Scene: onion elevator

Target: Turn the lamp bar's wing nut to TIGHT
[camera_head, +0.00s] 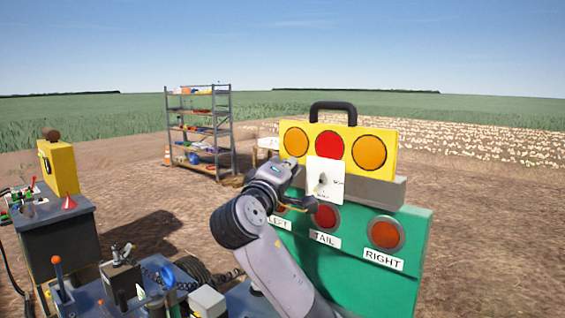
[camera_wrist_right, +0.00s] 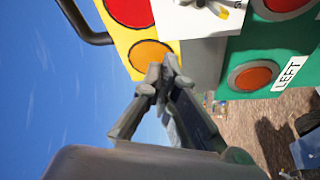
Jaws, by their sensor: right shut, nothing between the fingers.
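The yellow lamp bar (camera_head: 350,176) with a dark handle and three round lamps stands on top of a green board. A white plate (camera_head: 328,167) is on its front, and it also shows at the top of the wrist view (camera_wrist_right: 190,22). The small wing nut (camera_head: 320,187) on it has a yellow end pointing down and slightly left; it shows at the wrist view's top edge (camera_wrist_right: 224,13). The plate's lettering is too small to read surely. My right gripper (camera_wrist_right: 166,66) is shut and empty, left of the plate and apart from the nut. My left gripper is out of view.
The green board (camera_head: 410,235) carries red lamps labelled LEFT, TAIL and RIGHT. A bench with a lever and cables (camera_head: 75,295) fills the lower left. A yellow box (camera_head: 60,165) stands on a cabinet. A shelf rack (camera_head: 230,130) stands farther back on open dirt.

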